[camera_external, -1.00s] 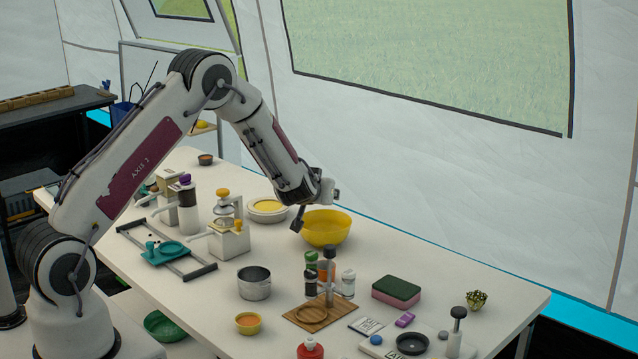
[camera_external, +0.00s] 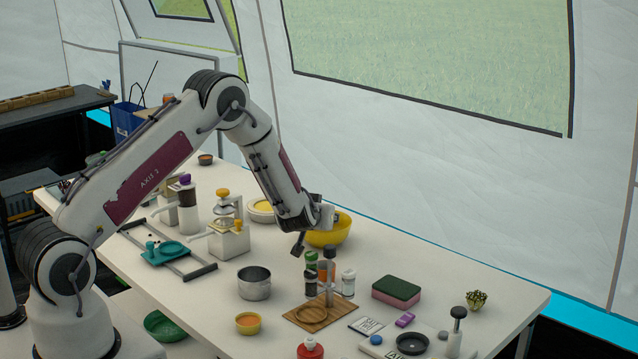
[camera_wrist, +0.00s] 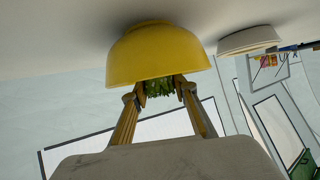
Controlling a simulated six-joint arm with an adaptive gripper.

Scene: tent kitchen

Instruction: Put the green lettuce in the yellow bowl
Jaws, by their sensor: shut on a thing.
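The yellow bowl (camera_external: 330,234) stands on the table in the external view, partly hidden behind my wrist. In the wrist view, which is upside down, the bowl (camera_wrist: 158,55) is just beyond the fingertips. My gripper (camera_wrist: 161,87) is shut on the green lettuce (camera_wrist: 159,89), a leafy clump between the fingertips. The lettuce is at the bowl's rim in that view, with part of it hidden by the rim or the fingers. I cannot tell whether it touches the bowl. In the external view the lettuce is hidden by my arm.
Spice bottles (camera_external: 311,268) and a wooden board (camera_external: 305,318) stand in front of the bowl. A pale dish (camera_external: 260,212) and a coffee grinder (camera_external: 229,240) are to its left. A sponge (camera_external: 396,291) and a small green plant-like thing (camera_external: 477,299) lie right. The table behind the sponge is clear.

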